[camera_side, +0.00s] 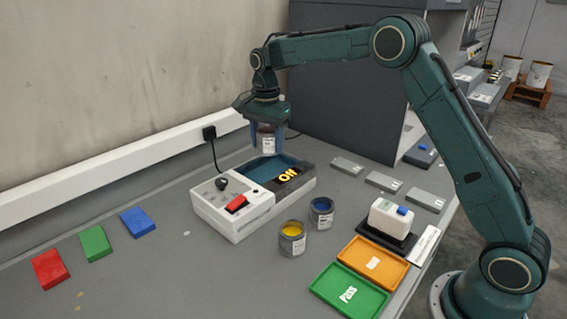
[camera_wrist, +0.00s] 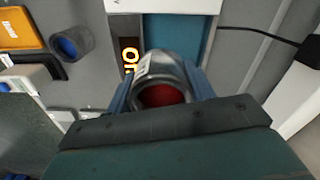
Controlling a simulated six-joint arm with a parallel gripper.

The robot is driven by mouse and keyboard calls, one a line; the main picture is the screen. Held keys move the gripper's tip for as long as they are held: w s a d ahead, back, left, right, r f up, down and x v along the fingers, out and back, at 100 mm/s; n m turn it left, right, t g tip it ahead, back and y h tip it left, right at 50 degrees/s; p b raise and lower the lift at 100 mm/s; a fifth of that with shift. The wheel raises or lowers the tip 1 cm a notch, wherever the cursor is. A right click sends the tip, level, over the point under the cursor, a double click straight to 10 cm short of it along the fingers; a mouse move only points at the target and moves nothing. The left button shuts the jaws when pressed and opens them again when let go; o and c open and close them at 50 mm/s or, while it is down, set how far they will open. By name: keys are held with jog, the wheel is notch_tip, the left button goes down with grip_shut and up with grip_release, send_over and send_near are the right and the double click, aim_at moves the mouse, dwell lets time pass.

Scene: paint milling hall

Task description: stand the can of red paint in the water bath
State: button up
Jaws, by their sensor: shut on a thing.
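My gripper (camera_side: 267,137) is shut on the can of red paint (camera_side: 267,144). In the wrist view the can (camera_wrist: 163,94) shows its red paint between the two blue fingers of my gripper (camera_wrist: 163,92). The water bath (camera_side: 254,191) is a white box with a blue basin, a red switch and a display lit "ON". In the side view the can is upright, above the far end of the basin. The basin also shows in the wrist view (camera_wrist: 183,40).
Open cans of yellow paint (camera_side: 292,239) and blue paint (camera_side: 321,213) stand right of the bath. A green tray (camera_side: 318,287) marked "PASS" and an orange tray (camera_side: 398,275) lie in front. Red, green and blue blocks lie left. A dark panel (camera_side: 345,90) stands behind.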

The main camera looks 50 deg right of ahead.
aim_at(255, 172)
jog(key=w+a+f, duration=0.1)
jog(key=w+a, duration=0.1)
jog(key=shift+w+a+f, duration=0.2)
jog(key=shift+a+f, duration=0.15)
jog(key=shift+f, duration=0.05)
jog(key=shift+f, duration=0.1)
jog(key=shift+f, duration=3.25)
jog(key=shift+f, duration=0.65)
jog(key=o, duration=1.1)
jog(key=shift+o, duration=0.2)
jog(key=shift+r, duration=0.1)
notch_tip(255, 172, up, 14)
jog(key=shift+f, duration=0.2)
